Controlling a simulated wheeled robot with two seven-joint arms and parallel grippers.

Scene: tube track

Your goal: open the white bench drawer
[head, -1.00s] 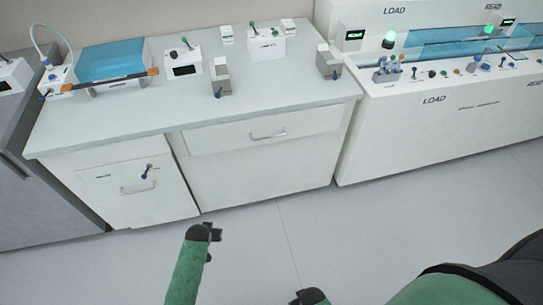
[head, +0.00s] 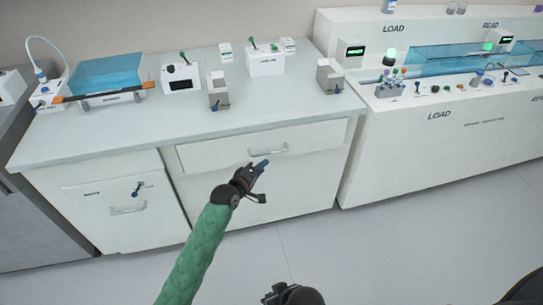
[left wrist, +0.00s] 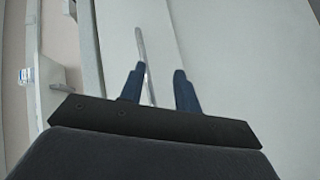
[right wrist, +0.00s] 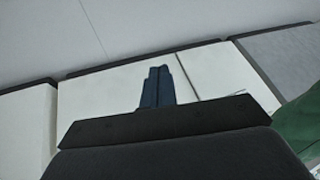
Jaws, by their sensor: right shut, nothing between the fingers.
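The white bench drawer (head: 215,155) is closed, its wide front set under the bench top. Its metal bar handle (head: 268,151) shows in the head view and as a long bar in the left wrist view (left wrist: 140,45). My left gripper (head: 263,181) is open, in front of the drawer and just below the handle. In the left wrist view its blue fingers (left wrist: 160,80) are apart, with the bar lined up beside the left finger; whether they touch, I cannot tell. My right gripper (head: 290,294) is low at the bottom edge, shut and empty, with fingers together in the right wrist view (right wrist: 158,84).
A cabinet door (head: 105,215) with its own handle and a blue-knobbed lever is at the left. Small devices stand on the bench top (head: 150,125). A white load/read station (head: 430,150) stands to the right. The floor (head: 400,240) in front is clear.

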